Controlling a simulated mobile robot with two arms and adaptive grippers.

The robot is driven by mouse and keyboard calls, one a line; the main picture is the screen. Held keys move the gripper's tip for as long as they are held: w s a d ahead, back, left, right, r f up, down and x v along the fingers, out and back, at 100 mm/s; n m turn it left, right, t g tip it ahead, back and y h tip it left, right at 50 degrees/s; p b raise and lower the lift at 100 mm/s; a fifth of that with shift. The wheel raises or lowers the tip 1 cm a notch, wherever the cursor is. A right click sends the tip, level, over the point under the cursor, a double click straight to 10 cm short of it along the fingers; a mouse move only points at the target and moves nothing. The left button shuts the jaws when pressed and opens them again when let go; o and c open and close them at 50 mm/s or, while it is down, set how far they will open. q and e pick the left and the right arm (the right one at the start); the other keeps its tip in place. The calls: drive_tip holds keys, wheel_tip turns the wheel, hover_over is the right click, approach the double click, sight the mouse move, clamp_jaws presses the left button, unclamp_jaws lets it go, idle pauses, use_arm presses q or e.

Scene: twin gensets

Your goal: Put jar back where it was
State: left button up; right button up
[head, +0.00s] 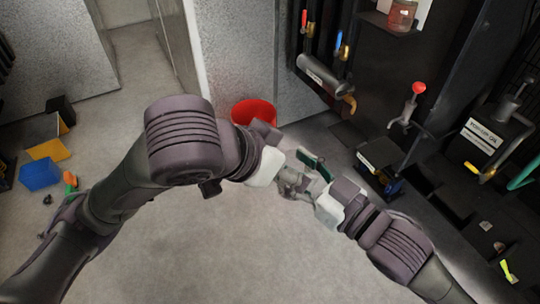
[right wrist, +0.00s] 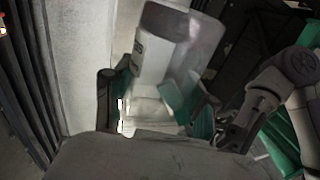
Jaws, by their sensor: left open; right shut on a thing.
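My right gripper (head: 308,174) reaches in from the lower right and meets my left gripper (head: 290,182) in the middle of the head view. The two overlap, and the fingers are hard to separate. In the right wrist view, my right gripper (right wrist: 155,108) is shut on a pale, see-through thing (right wrist: 148,113), seemingly the jar, between green-padded fingers. It is blurred and partly hidden. My left gripper is open, close to the held thing; I cannot tell whether they touch. Another jar (head: 402,16) with reddish contents stands on a small shelf at the top right.
A red bucket (head: 254,111) stands on the floor behind the grippers. Dark machinery with a red-knobbed lever (head: 418,89) and an oil-labelled unit (head: 482,135) fills the right. Blue (head: 40,174) and yellow (head: 47,149) bins lie at left. The floor (head: 225,245) in front is clear.

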sight(297, 165)
use_arm(q)
drive_tip(key=shift+x, duration=1.9)
drive_tip(key=c, duration=1.2)
drive_tip(key=shift+c, duration=0.9)
use_arm(e)
drive_tip(key=o, duration=1.3)
drive_tip(key=shift+c, duration=0.2)
